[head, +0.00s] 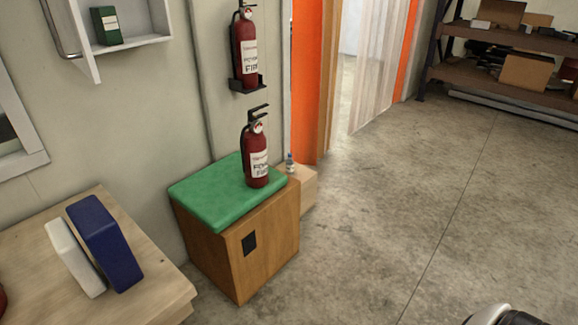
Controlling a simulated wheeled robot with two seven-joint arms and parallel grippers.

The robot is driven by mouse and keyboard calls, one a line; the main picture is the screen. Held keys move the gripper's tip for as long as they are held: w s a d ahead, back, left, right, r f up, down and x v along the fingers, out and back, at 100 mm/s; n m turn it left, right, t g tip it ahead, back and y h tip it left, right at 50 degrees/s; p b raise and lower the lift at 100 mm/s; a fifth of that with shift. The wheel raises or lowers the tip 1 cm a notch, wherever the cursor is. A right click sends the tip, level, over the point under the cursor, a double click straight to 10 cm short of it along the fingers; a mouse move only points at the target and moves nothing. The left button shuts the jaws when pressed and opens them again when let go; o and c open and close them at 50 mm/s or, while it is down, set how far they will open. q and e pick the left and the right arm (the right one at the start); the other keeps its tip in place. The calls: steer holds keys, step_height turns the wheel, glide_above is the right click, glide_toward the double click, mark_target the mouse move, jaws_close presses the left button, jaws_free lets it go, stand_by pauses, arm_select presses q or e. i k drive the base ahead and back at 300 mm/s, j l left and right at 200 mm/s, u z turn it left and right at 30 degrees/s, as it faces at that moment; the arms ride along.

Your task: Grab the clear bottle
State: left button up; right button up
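A small clear bottle (290,166) with a blue cap and a pale label stands upright on a low light-wood block (306,184). The block is just right of and behind a wooden cabinet (245,262) with a green top (225,195). The bottle is small in the view and close to the right edge of the green top; its base is hard to make out. Neither of my grippers shows in the head view.
A red fire extinguisher (257,158) stands on the green top, just left of the bottle; another (244,45) hangs on the wall above. A wooden table (35,225) with blue (105,245) and white (75,258) objects is front left. The concrete floor (400,220) to the right is clear.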

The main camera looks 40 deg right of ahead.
mark_target(289, 161)
steer(key=i+l+u, duration=0.1)
steer(key=l, duration=0.45)
steer(key=i+l+u, duration=0.1)
steer(key=l, duration=0.4)
steer(key=i+l+u, duration=0.15)
steer(key=l, duration=0.4)
steer(key=i+l+u, duration=0.1)
steer(key=l, duration=0.5)
